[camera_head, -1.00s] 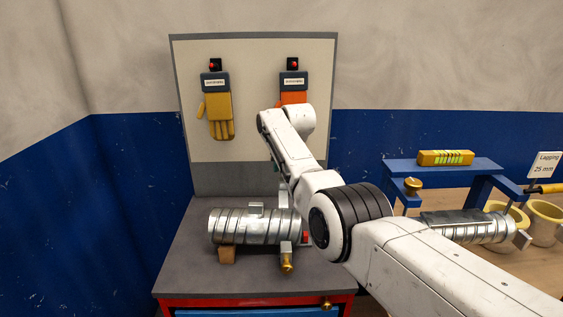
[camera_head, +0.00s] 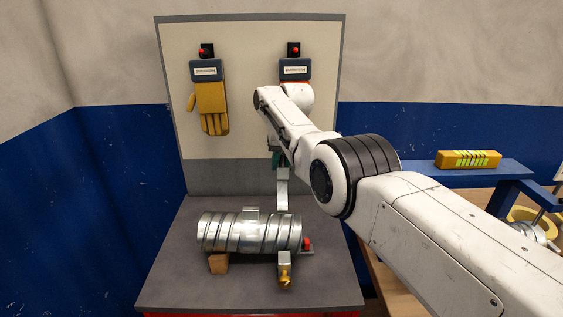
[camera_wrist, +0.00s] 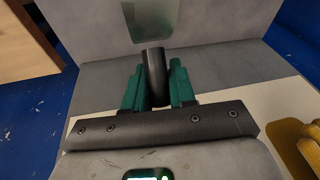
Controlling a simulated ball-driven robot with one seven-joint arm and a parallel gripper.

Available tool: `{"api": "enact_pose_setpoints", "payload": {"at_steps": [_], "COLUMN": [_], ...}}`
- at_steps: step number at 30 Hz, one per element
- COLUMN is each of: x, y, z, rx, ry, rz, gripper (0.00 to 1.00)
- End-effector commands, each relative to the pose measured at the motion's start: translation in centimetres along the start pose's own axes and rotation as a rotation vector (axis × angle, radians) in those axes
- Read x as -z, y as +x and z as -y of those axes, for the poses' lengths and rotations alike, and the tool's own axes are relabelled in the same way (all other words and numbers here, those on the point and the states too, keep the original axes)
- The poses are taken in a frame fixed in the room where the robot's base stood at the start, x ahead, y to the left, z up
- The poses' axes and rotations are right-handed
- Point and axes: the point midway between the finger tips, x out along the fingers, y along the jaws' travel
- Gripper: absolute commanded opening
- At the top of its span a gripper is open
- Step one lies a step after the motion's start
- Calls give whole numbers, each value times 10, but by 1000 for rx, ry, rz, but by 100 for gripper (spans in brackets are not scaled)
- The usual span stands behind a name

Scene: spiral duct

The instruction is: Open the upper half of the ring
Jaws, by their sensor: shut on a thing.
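A silver spiral duct (camera_head: 228,232) lies on the grey bench top. A metal clamp part with a brass screw (camera_head: 285,275) sits at the front of its right end. Behind the duct, a curved silver piece (camera_head: 282,188), apparently the ring's upper half, stands upright. My gripper (camera_head: 279,158) is at its top, mostly hidden by my arm. In the wrist view the teal fingers of my gripper (camera_wrist: 155,88) are shut on a dark rounded bar (camera_wrist: 154,72). The hinge and the bar's join to the ring are not clear.
A wooden block (camera_head: 218,264) supports the duct's left part. A red knob (camera_head: 307,243) is beside its right end. A board with a yellow glove (camera_head: 210,108) stands behind. A blue stand with a yellow level (camera_head: 468,159) is at right. The bench's front left is clear.

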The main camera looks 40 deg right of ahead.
Motion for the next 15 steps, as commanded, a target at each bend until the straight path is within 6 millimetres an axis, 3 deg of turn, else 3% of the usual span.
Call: {"api": "enact_pose_setpoints", "payload": {"at_steps": [2,3,6,9,15], "x": [-1,-1,0,0,0], "y": [2,2,2,1,1], "z": [0,0,0,0,0], "rx": [0,0,0,0,0], "ry": [0,0,0,0,0], "rz": [0,0,0,0,-1], "gripper": [0,29,38,46,46]}}
